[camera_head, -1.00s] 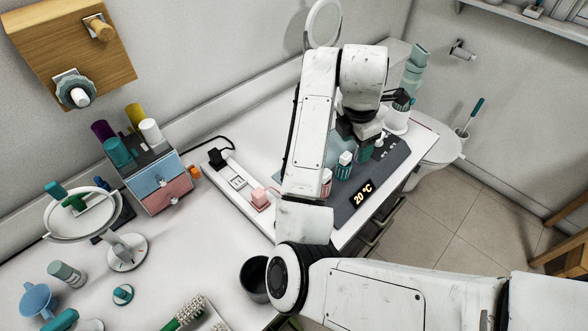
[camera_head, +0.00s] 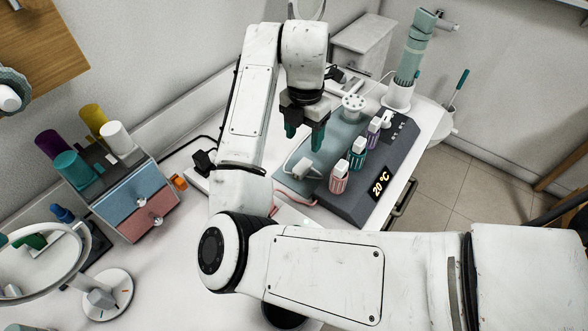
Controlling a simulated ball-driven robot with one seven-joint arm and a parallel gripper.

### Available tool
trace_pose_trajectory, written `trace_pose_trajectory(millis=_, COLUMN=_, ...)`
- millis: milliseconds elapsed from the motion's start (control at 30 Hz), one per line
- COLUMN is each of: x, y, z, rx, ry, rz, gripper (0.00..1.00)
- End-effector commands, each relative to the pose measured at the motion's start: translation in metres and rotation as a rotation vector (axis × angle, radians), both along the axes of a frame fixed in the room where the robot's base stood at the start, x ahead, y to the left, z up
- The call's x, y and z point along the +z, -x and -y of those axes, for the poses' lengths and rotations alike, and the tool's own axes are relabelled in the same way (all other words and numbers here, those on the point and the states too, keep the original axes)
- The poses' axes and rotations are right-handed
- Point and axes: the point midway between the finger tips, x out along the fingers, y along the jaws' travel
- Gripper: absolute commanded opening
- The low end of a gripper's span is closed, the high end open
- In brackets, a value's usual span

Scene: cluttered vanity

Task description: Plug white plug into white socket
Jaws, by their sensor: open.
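My gripper (camera_head: 304,134) is open and empty, its two dark teal fingertips pointing down above the back left part of the teal-grey mat. A white block-like piece (camera_head: 302,168), which looks like the white plug, lies on the mat just below and in front of the fingers, apart from them. The power strip (camera_head: 197,181) lies on the white counter to the left. Only its left end with a black plug (camera_head: 204,162) shows. My arm covers the rest, so the white socket is hidden.
Several small bottles, including a pink-striped one (camera_head: 339,178), stand in a row right of the gripper, beside a dark panel (camera_head: 380,183) reading 20 °C. A white perforated round piece (camera_head: 353,102) stands behind them. A drawer box (camera_head: 140,200) stands left.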

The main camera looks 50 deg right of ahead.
Motion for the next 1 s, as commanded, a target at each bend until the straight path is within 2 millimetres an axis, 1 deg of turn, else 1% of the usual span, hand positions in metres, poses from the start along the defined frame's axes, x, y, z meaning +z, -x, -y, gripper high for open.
trace_pose_trajectory(millis=167, x=-0.016, y=0.001, z=0.000, rx=0.000, ry=0.001, rz=-0.004, gripper=0.62)
trace_pose_trajectory(millis=400, x=-0.049, y=0.000, z=0.000, rx=0.001, ry=-0.001, rz=-0.001, gripper=0.62)
trace_pose_trajectory(millis=633, x=-0.069, y=0.000, z=0.001, rx=-0.001, ry=-0.002, rz=0.000, gripper=0.62)
trace_pose_trajectory(millis=800, x=-0.094, y=0.001, z=0.002, rx=0.002, ry=-0.002, rz=-0.001, gripper=0.62)
trace_pose_trajectory(millis=900, x=-0.104, y=0.001, z=0.003, rx=0.001, ry=-0.001, rz=0.000, gripper=0.62)
trace_pose_trajectory(millis=1000, x=-0.108, y=0.000, z=0.003, rx=0.001, ry=0.000, rz=0.001, gripper=0.62)
